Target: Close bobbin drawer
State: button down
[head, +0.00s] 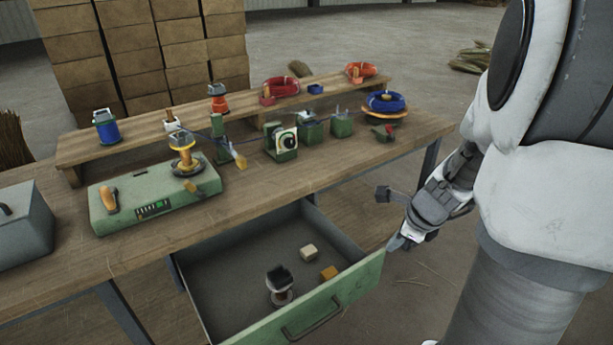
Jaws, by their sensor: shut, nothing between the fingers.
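The bobbin drawer (329,306) is pulled out from under the wooden workbench. Its front panel is green with a dark bar handle (313,321), and its inside is grey. In it lie a black-topped bobbin (279,283), a pale block (308,252) and a yellow-brown block (329,273). My gripper (394,244) is shut and empty at the right end of the drawer's front panel, by its upper corner. I cannot tell whether it touches the panel.
The workbench (250,205) carries a green winding machine (150,200), a grey box (22,222) at left and several small tools. A raised wooden shelf (140,140) runs along its back. Cardboard boxes (150,50) are stacked behind. Floor is open right of the drawer.

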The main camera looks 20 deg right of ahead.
jog(key=s+d+f+m+b, duration=0.1)
jog(key=s+d+f+m, duration=0.3)
jog(key=f+m, duration=0.1)
jog(key=w+a+f+b, duration=0.3)
jog(key=w+f+b, duration=0.2)
jog(key=w+f, duration=0.2)
notch_tip(320, 180, down, 3)
jog(key=shift+w+r+m+y, duration=0.2)
jog(key=shift+w+m+y, duration=0.1)
jog(key=shift+y, duration=0.1)
